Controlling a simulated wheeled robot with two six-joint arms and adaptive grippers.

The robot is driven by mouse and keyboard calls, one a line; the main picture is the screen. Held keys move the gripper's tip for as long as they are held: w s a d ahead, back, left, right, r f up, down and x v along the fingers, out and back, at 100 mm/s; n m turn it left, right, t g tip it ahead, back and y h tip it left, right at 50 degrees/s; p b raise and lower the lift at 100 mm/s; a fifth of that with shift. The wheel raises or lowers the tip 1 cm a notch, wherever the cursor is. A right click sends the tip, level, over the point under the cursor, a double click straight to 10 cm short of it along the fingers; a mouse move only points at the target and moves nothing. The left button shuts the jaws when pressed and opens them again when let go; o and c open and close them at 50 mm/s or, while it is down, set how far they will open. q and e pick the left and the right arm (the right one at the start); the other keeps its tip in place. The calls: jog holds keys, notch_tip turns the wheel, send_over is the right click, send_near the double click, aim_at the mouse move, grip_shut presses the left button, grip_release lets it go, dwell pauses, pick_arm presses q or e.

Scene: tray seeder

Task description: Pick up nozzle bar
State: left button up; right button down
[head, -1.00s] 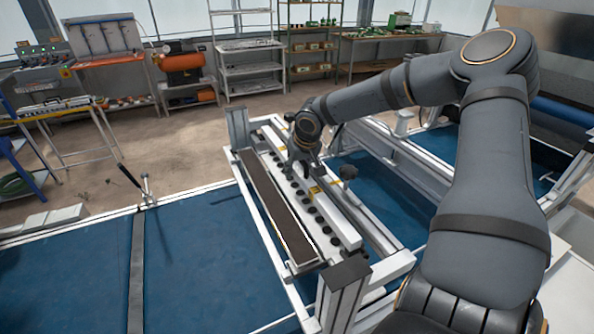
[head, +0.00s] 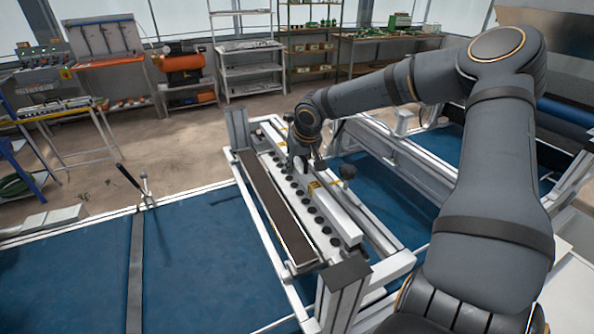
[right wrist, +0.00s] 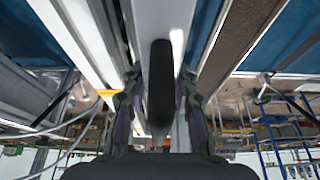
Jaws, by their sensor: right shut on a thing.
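The nozzle bar (head: 340,220) is a long white bar with yellow labels, lying lengthwise along the seeder frame in the head view. A row of dark round spots runs along its left side. My right gripper (head: 303,165) is over its middle and shut on it, with the grip partly hidden by the wrist. In the right wrist view the two fingers of the right gripper (right wrist: 160,105) stand on both sides of a dark upright piece (right wrist: 160,70), with the white bar (right wrist: 172,15) behind it. My left gripper is not in view.
A long brown-topped strip (head: 275,210) runs left of the bar. The blue bed (head: 190,260) to the left is mostly clear.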

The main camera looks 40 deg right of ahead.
jog(key=v, duration=0.2)
jog(key=a+b+v, duration=0.1)
jog(key=v, duration=0.2)
jog(key=s+v, duration=0.1)
jog(key=v, duration=0.2)
jog(key=shift+a+f, duration=0.15)
jog(key=shift+f, duration=0.1)
jog(key=s+a+r+b, duration=0.3)
jog(key=s+r, duration=0.3)
jog(key=s, duration=0.3)
jog(key=shift+a+r, duration=0.3)
jog(key=shift+a, duration=0.2)
jog(key=shift+w, duration=0.1)
